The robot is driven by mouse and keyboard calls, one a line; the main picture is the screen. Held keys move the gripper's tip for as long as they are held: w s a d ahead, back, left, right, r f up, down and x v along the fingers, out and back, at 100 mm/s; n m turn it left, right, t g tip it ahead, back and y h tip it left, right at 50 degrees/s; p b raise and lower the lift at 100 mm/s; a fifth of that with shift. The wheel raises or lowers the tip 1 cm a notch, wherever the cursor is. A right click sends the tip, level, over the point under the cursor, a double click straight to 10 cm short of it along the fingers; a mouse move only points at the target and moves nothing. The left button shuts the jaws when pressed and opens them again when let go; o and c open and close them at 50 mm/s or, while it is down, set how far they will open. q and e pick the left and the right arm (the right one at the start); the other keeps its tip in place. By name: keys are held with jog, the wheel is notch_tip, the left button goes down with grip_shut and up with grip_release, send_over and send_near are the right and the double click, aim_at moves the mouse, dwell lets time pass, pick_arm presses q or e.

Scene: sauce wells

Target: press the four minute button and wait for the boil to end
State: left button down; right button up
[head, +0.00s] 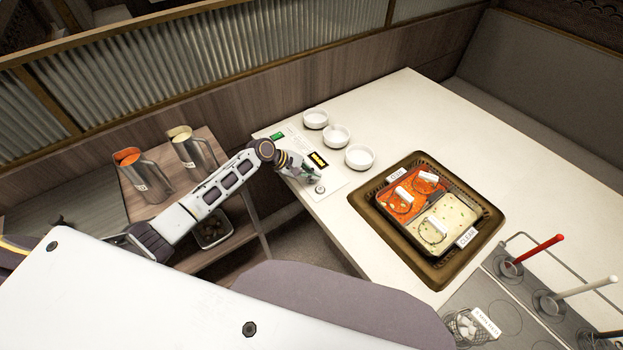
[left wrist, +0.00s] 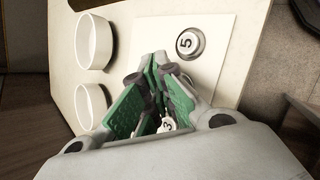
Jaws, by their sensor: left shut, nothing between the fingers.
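The white button panel (head: 334,178) lies on the table's near left edge, with a dark display with yellow figures (head: 318,160) and a green patch (head: 277,136). My left gripper (head: 313,179) is shut and empty over the panel. One round button (head: 320,189) shows just beside its fingertips. In the left wrist view a silver button marked 5 (left wrist: 189,43) is clear of the fingers, and a button marked 3 (left wrist: 167,126) shows partly between them. The four minute button is not visible; the green-padded fingers (left wrist: 157,68) cover the area between. I cannot tell whether they touch a button. My right gripper is out of view.
Three white bowls (head: 336,135) stand behind the panel. A divided pot (head: 440,228) with orange and pale broth sits in the table to the right, baskets inside. Two metal jugs (head: 143,176) stand on a side shelf. Ladles (head: 530,255) and a basket (head: 466,328) are front right.

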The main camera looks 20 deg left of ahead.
aim_at(312, 182)
pick_arm(q)
jog(key=shift+f, duration=0.5)
dwell(0.7)
jog(key=shift+r, duration=0.1)
jog(key=shift+r+p, duration=0.4)
jog(key=shift+p, duration=0.55)
jog(key=shift+r, duration=0.1)
notch_tip(312, 182, up, 6)
jog(key=p, duration=0.6)
dwell(1.0)
jog(key=shift+s, duration=0.1)
